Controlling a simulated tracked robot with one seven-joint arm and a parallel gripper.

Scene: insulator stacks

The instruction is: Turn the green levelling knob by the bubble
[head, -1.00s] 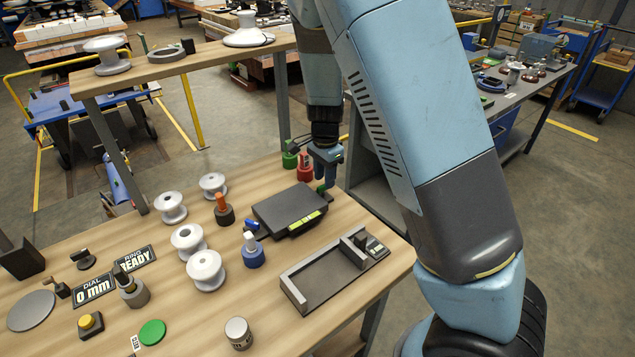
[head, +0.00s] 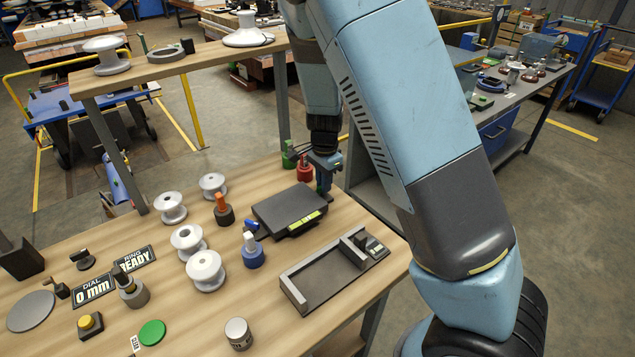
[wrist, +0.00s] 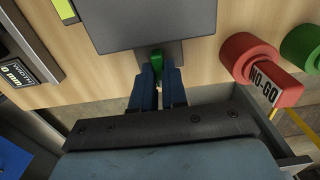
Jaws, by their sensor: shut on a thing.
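The dark levelling plate (head: 290,207) lies on the wooden bench, with a yellow-green bubble strip (head: 304,222) on its front edge. The plate (wrist: 158,22) and a corner of the strip (wrist: 65,10) also show in the wrist view. The green levelling knob (wrist: 156,60) sits at the plate's edge in the wrist view. My gripper (wrist: 158,78) is shut on it, with a blue finger on each side. In the head view my gripper (head: 325,188) is at the plate's far right side, and the knob is hidden there.
The red NO-GO ring gauge (head: 304,169) and a green one (head: 288,158) stand close beside my gripper. A grey tray gauge (head: 322,282) lies in front of the plate. White insulators (head: 187,240) and a blue-based piece (head: 251,256) stand left.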

